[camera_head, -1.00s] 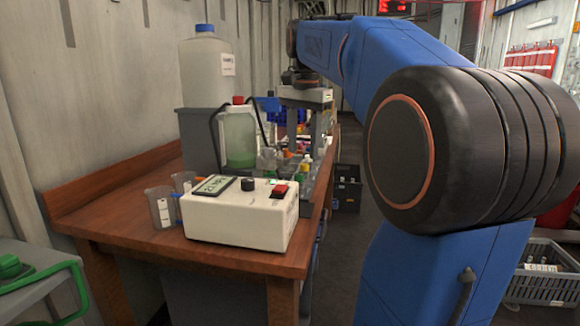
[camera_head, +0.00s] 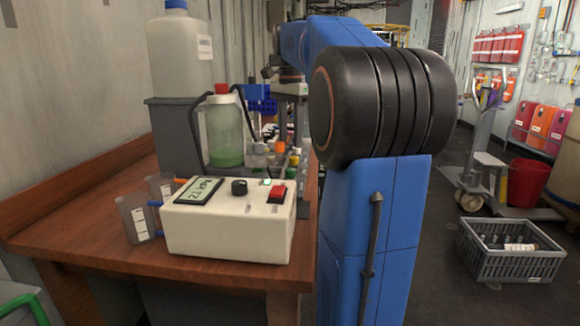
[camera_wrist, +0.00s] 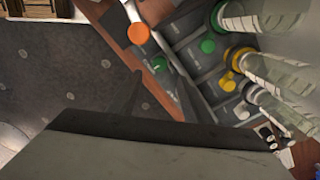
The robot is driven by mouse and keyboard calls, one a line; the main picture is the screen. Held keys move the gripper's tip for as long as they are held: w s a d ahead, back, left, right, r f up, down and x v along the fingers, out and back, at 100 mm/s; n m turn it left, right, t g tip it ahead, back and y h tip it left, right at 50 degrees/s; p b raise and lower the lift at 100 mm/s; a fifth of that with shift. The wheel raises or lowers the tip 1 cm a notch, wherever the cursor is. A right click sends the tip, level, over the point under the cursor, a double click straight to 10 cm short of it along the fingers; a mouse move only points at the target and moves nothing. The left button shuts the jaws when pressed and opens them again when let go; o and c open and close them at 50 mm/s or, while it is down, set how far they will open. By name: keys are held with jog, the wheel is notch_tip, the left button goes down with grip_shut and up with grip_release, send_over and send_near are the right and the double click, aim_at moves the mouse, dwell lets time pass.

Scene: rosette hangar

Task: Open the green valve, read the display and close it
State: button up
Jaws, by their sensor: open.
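Another green round part (camera_wrist: 158,64) shows close to the fingertips. I cannot tell which is the valve, or whether a finger touches it. In the head view, a white box (camera_head: 228,232) stands on the bench with a display (camera_head: 199,191), a dark knob and a red switch. The display's dark characters are slanted and not surely legible. My gripper is hidden there.
An orange knob (camera_wrist: 138,33), yellow knobs (camera_wrist: 232,58) and clear tubes (camera_wrist: 270,70) crowd the panel. On the wooden bench (camera_head: 90,225) stand cups (camera_head: 135,218), a green-filled bottle (camera_head: 224,135) and a large jug (camera_head: 180,55). A grey crate (camera_head: 510,252) stands on the floor at right.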

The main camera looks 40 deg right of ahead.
aim_at(290, 170)
notch_tip(290, 170, down, 10)
jog(key=shift+r, duration=0.1)
dwell(0.4)
jog(key=c, duration=1.1)
jog(key=shift+o, duration=0.2)
